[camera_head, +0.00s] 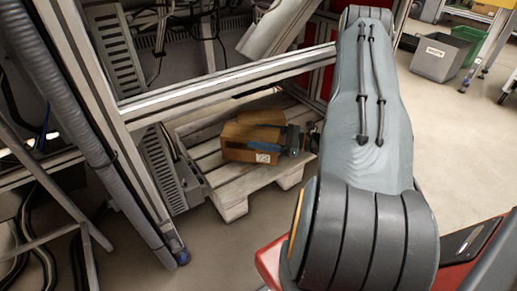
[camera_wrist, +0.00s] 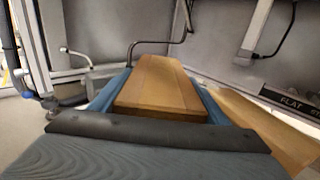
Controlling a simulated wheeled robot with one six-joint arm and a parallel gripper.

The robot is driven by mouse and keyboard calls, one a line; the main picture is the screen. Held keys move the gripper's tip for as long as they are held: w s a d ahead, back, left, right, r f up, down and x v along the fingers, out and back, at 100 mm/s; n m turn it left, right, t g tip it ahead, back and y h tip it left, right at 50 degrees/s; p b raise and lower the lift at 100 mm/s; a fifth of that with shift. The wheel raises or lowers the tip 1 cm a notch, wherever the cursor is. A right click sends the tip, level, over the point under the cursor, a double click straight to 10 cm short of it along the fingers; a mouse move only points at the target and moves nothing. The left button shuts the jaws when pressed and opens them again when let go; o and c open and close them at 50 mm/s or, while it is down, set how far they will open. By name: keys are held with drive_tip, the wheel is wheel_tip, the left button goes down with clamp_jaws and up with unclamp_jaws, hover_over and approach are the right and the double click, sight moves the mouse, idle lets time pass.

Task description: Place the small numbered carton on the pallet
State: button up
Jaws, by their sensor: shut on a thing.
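My gripper (camera_head: 270,145) reaches in from the right, low over the wooden pallet (camera_head: 235,208), with its blue fingers along a brown carton. In the wrist view the gripper (camera_wrist: 160,92) has blue fingers on both sides of a small brown carton (camera_wrist: 160,84) and is shut on it. In the head view a brown carton (camera_head: 236,153) with a white numbered label (camera_head: 262,158) shows at the fingers. The label is small, and part of the carton is hidden by the gripper. I cannot tell whether the carton's underside touches the pallet.
A second brown carton surface (camera_wrist: 270,125) lies close at the right in the wrist view. A metal frame (camera_head: 225,85) crosses above and in front of the pallet. A grey bin (camera_head: 438,60) and a green bin (camera_head: 469,42) stand at the back right.

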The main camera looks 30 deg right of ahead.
drive_tip(key=shift+f+b, duration=1.3)
drive_tip(key=shift+f, duration=1.4)
drive_tip(key=shift+f, duration=0.15)
drive_tip(key=o, duration=1.6)
drive_tip(key=shift+r, duration=0.2)
drive_tip(key=shift+s+d, duration=0.25)
drive_tip(key=p+v, duration=0.3)
drive_tip(key=v, duration=0.8)
drive_tip(key=shift+s+p, duration=0.1)
drive_tip(key=shift+p, duration=0.3)
